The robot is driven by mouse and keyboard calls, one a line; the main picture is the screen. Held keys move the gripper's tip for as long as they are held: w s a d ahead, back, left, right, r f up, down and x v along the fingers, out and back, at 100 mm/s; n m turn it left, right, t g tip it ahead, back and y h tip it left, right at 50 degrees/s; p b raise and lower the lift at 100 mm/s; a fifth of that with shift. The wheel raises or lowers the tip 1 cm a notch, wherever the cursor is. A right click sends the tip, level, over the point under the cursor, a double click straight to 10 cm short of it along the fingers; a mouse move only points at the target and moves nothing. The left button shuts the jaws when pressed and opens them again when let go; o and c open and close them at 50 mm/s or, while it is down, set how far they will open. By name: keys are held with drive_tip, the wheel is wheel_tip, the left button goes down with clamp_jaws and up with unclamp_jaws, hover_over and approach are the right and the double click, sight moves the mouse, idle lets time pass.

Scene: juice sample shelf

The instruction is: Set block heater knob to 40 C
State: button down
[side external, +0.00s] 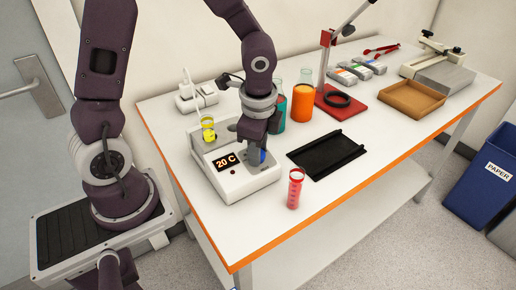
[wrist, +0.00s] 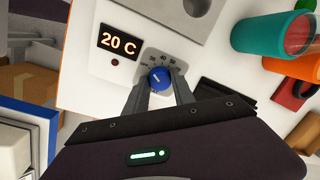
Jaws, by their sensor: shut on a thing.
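The block heater (side external: 236,182) is a white box on the left part of the table. Its display (wrist: 118,42) reads 20 C in orange digits. The blue knob (wrist: 159,79) sits on a grey dial plate with small numbers; its white pointer line is tilted, and the exact mark it points to is too small to tell. My gripper (wrist: 160,92) points down at the knob, with one finger on each side, shut on it. In the side external view my gripper mostly hides the knob (side external: 262,157).
A yellow-liquid vial (side external: 208,130) stands at the heater's back. A red tube (side external: 295,188) stands to its right, beside a black tray (side external: 328,150). Teal (side external: 276,112) and orange (side external: 302,101) containers stand behind my gripper. A white power strip (side external: 197,97) lies behind the heater.

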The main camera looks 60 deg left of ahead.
drive_tip(key=m, duration=0.4)
drive_tip(key=shift+w+g, duration=0.1)
drive_tip(key=shift+g, duration=0.2)
drive_tip(key=shift+m, duration=1.8)
drive_tip(key=shift+m+g, duration=0.3)
drive_tip(key=c, duration=1.1)
unclamp_jaws()
drive_tip(key=shift+o, duration=0.2)
drive_tip(key=shift+r, duration=0.1)
